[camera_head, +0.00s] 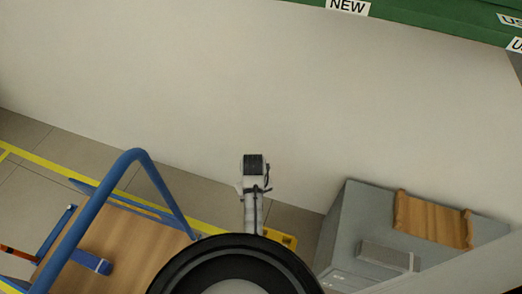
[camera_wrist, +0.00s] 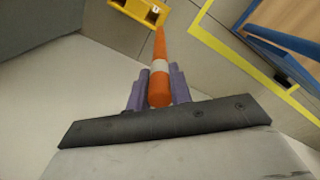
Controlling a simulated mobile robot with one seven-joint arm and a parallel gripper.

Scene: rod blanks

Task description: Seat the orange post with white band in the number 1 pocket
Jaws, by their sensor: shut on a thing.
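The orange post (camera_wrist: 160,46) with a white band round its middle is in the wrist view. My gripper (camera_wrist: 159,73) is shut on it, with a purple finger on each side near the band. The post's far end points toward a yellow block (camera_wrist: 130,11) at the top of that view, and a gap to the block cannot be judged. The block has a dark opening and a small white label that I cannot read surely. In the head view a yellow piece (camera_head: 290,241) shows beside my arm, mostly hidden. The gripper and post cannot be made out there.
A grey cabinet (camera_head: 345,215) with a wooden tray (camera_head: 430,218) stands at the right. A green labelled surface (camera_head: 430,14) is at the top.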

